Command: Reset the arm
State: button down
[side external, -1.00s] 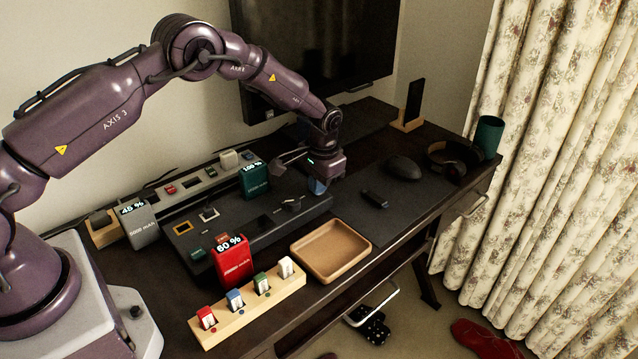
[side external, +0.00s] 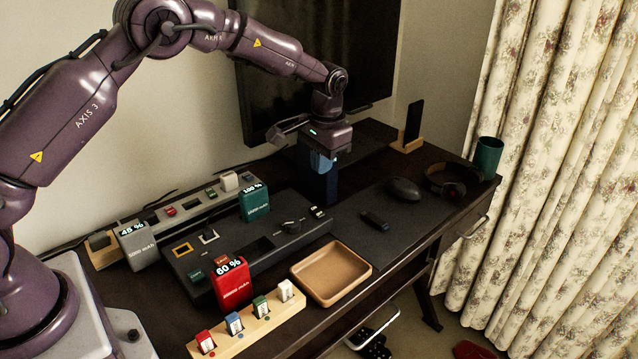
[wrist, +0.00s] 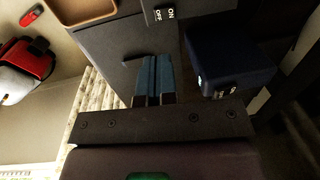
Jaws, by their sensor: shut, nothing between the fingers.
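My gripper (side external: 321,165) is above the back right end of the dark charging station (side external: 232,252). Its bluish fingers, also in the wrist view (wrist: 152,92), are together with nothing between them. A dark navy block (side external: 331,185) stands just beside and below the fingers. In the wrist view the navy block (wrist: 228,58) is to the right of the fingers, with a gap between them. In the side view the gripper partly hides it.
A red power bank (side external: 231,283), a teal one (side external: 255,205) and a grey one (side external: 138,245) stand around the station. A wooden tray (side external: 331,294) and a block of coloured cards (side external: 262,330) are in front. A mouse (side external: 403,189) and headphones lie to the right. A monitor (side external: 350,60) stands behind.

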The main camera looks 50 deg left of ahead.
jog(key=s+d+r+t, duration=0.1)
jog(key=s+r+t, duration=0.1)
jog(key=s+r, duration=0.4)
jog(key=s+d+r+t, duration=0.1)
jog(key=s+r, duration=0.5)
jog(key=s, duration=0.9)
jog(key=s+d+r+t+h, duration=0.1)
jog(key=s+r+t, duration=0.1)
jog(key=s+r, duration=0.5)
jog(key=s, duration=0.4)
jog(key=shift+s+t, duration=0.3)
